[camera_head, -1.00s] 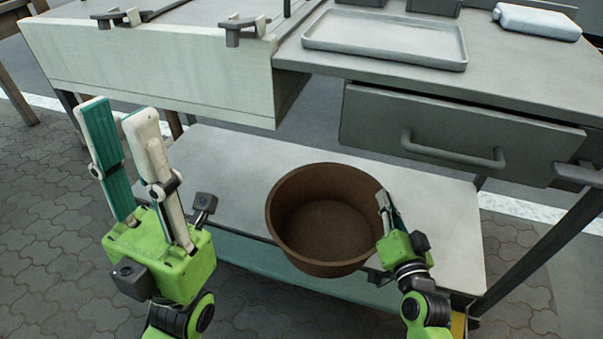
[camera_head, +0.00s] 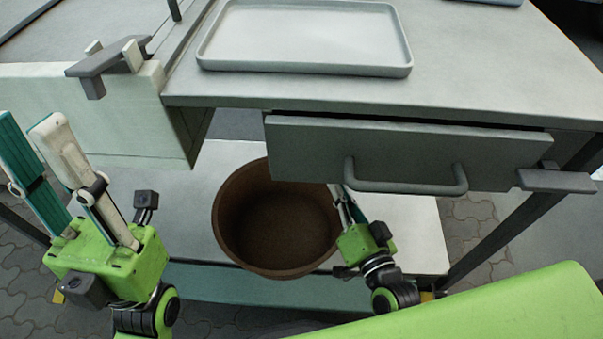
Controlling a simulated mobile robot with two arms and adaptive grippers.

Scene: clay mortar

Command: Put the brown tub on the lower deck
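The brown tub (camera_head: 240,212) is a round, open, empty vessel. It is upright over the front part of the lower deck (camera_head: 418,232), a pale shelf under the workbench. I cannot tell whether its base touches the deck. My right gripper (camera_head: 342,200) is at the tub's right rim, with its fingers closed around the wall; the finger inside the tub is mostly hidden. My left gripper (camera_head: 30,140) is left of the tub, raised, with its two fingers apart and nothing between them.
The workbench top with a grey tray (camera_head: 305,40) overhangs the deck. A drawer (camera_head: 400,150) with a bar handle (camera_head: 405,188) sits just above and right of the tub. A pale panel (camera_head: 95,115) hangs at left. Deck right of the tub is clear.

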